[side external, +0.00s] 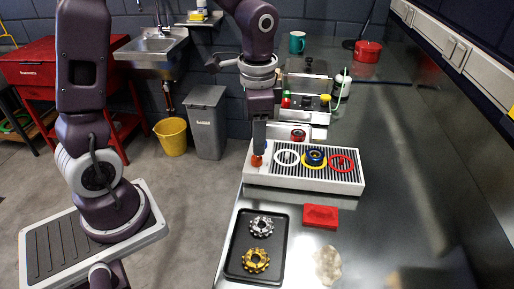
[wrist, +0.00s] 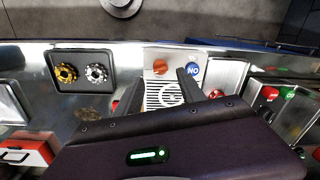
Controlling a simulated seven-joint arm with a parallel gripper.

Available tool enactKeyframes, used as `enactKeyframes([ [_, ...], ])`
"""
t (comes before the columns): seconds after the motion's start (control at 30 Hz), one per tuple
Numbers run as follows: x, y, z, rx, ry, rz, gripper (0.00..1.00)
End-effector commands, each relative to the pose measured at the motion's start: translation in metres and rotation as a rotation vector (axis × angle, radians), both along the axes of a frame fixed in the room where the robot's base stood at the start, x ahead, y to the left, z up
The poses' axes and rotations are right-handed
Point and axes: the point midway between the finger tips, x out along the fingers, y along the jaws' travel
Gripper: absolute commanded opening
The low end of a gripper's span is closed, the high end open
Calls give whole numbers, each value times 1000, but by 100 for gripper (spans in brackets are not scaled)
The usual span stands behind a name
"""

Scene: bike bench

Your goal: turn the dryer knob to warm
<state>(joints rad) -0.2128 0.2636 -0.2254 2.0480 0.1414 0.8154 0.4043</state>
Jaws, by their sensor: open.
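The slatted white unit (side external: 304,180), which looks like the dryer, stands on the steel bench. Its top carries a white ring (side external: 287,157), a yellow ring and a red ring (side external: 342,163); a dark blue round piece (side external: 314,157) sits at the yellow ring. An orange-red round knob (wrist: 160,66) is at the unit's left end, beside a blue disc with white letters (wrist: 192,69). My gripper (wrist: 159,76) is open and empty, its fingers pointing at this end, with the orange-red knob between the fingertips in the wrist view. I cannot tell whether they touch it. The knob's setting is unreadable.
A black tray (side external: 240,262) with a silver sprocket (side external: 261,227) and a gold sprocket (side external: 256,260) lies in front. A red block (side external: 320,216) lies beside it. Behind the unit stand a red knob (side external: 298,135) and a box with coloured buttons (side external: 306,101). The bench's right side is mostly clear.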

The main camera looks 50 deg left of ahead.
Motion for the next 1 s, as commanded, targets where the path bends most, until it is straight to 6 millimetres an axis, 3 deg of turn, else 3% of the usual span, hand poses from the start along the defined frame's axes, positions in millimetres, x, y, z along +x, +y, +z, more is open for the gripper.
enactKeyframes([
  [0.13, 0, -1, 14, 0, -1, 0, 46],
  [0.43, 0, -1, 18, 0, -1, 0, 46],
  [0.5, 1, -1, 30, 0, -4, 1, 46],
  [0.6, 1, -1, 65, 0, -10, 1, 46],
  [1.0, 114, 153, 28, 267, -488, -5, 46],
])
